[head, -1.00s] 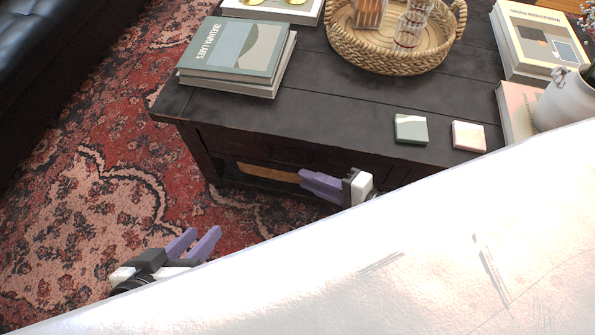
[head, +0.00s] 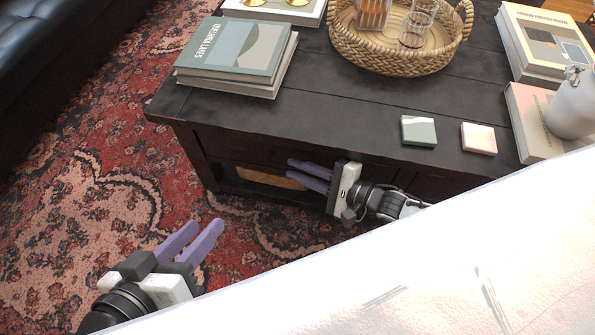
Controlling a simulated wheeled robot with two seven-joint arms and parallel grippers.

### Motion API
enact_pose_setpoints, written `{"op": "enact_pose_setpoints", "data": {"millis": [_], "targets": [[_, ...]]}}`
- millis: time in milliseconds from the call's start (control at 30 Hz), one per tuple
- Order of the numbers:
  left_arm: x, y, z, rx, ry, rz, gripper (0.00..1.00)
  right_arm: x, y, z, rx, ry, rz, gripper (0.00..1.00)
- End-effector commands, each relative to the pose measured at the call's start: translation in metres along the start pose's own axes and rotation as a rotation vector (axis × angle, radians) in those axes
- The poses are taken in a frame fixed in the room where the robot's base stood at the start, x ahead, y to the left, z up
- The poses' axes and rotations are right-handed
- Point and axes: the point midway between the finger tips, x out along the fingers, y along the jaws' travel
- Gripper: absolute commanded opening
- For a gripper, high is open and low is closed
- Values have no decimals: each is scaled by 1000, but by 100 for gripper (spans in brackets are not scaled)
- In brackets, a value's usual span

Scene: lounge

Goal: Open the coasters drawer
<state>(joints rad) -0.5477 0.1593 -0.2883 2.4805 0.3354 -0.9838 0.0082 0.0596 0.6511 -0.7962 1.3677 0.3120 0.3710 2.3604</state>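The dark wooden coffee table (head: 290,120) has drawer fronts (head: 240,148) along its near side, under the top; the right part of that side is hidden by my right gripper and the large white surface. Two square coasters, one green (head: 418,130) and one pink (head: 478,138), lie on the tabletop. My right gripper (head: 290,170) is in front of the table's near side, its purple fingers apart and pointing left; I see nothing between them. My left gripper (head: 198,233) is open and empty over the rug, left of the table front.
A large white surface (head: 400,265) fills the lower right. Books (head: 235,60), a woven tray (head: 400,55) with glasses, more books (head: 545,45) and a white pitcher (head: 573,105) stand on the table. The patterned rug (head: 80,180) is clear at left.

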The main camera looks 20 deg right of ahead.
Motion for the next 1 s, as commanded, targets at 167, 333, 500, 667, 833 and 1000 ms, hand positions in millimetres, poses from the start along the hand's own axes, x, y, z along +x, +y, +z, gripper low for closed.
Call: {"op": "enact_pose_setpoints", "data": {"millis": [167,333,500,667,833,1000], "targets": [[0,1,-1,-2,7,5,31,6,0,0,0,0,0,16],[0,1,-1,-2,7,6,31,6,0,0,0,0,0,16],[0,1,-1,-2,7,5,31,6,0,0,0,0,0,0],[0,1,-1,-1,7,5,31,5,0,0,0,0,0,0],[-1,2,-1,-1,7,5,31,5,0,0,0,0,0,0],[-1,2,-1,-1,7,6,31,5,0,0,0,0,0,0]]}}
